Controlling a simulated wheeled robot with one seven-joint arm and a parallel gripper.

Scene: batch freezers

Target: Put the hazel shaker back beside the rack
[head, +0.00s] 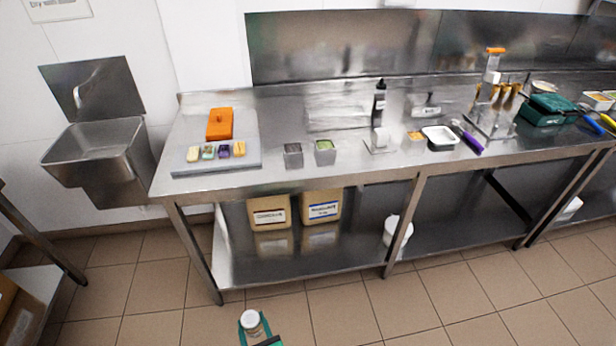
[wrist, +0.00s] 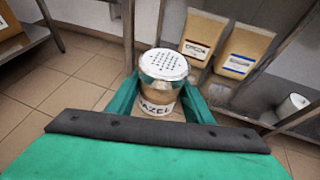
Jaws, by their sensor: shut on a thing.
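The hazel shaker (wrist: 160,90) has a perforated pale lid and a clear body with brown contents and a label ending in "AZEL". My gripper (wrist: 160,100) is shut on it, with one green finger on each side. In the head view the shaker (head: 250,320) and my gripper (head: 260,335) are low at the bottom edge, in front of the counter and over the floor. A metal rack (head: 490,125) holding brown cone-like things stands on the counter at the right, with an orange-topped item (head: 493,65) behind it.
A sink (head: 97,150) is at left.

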